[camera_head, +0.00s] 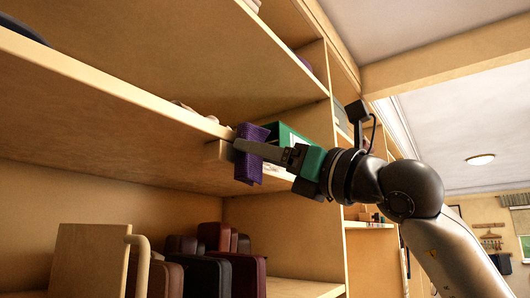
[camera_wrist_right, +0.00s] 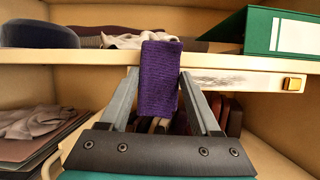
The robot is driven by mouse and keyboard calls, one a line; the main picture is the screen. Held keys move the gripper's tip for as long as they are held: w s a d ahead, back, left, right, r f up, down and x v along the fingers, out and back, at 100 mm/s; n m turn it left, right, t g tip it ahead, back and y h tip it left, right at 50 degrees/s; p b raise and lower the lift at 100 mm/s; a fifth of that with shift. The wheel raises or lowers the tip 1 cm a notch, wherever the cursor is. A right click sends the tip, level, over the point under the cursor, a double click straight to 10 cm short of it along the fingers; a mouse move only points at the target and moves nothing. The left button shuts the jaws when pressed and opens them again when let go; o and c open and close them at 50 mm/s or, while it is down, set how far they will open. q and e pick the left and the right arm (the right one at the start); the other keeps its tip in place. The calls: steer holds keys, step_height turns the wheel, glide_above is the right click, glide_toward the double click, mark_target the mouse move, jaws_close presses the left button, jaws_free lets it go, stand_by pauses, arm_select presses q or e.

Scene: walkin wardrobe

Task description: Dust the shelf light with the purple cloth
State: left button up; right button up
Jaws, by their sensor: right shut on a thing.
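The purple cloth (camera_head: 248,165) hangs between the fingers of my right gripper (camera_head: 246,148) at the shelf's front edge. The cloth (camera_wrist_right: 158,90) also shows in the right wrist view, upright between the two fingers (camera_wrist_right: 160,78). The right gripper is shut on it. The shelf light (camera_wrist_right: 225,80) is a long bar along the shelf's front edge, with grey smudges on its pale strip and a brass-coloured switch at its right end. In the head view its wooden-looking end (camera_head: 217,153) shows left of the cloth. The cloth overlaps the light; whether they touch I cannot tell. My left gripper is out of view.
A green binder (camera_wrist_right: 285,35) stands on the shelf above the light, at the right. A dark blue hat (camera_wrist_right: 40,34) and pale crumpled fabric (camera_wrist_right: 125,40) lie on that shelf. Dark bags (camera_head: 220,255) and a wooden panel (camera_head: 88,262) stand on the shelf below.

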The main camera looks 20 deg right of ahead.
steer(key=shift+w+a, duration=0.3)
steer(key=shift+w, duration=0.05)
steer(key=shift+d, duration=0.1)
steer(key=w+d, duration=0.6)
steer(key=d, duration=0.2)
steer(key=shift+w+d, duration=0.2)
steer(key=shift+w, duration=0.2)
stand_by(0.6)
steer(key=shift+w+d, duration=0.55)
steer(key=shift+d, duration=0.15)
steer(key=shift+w+d, duration=0.5)
steer(key=shift+d, duration=0.2)
steer(key=s+a+b, duration=0.6)
steer(key=a, duration=0.2)
steer(key=shift+s+a, duration=0.35)
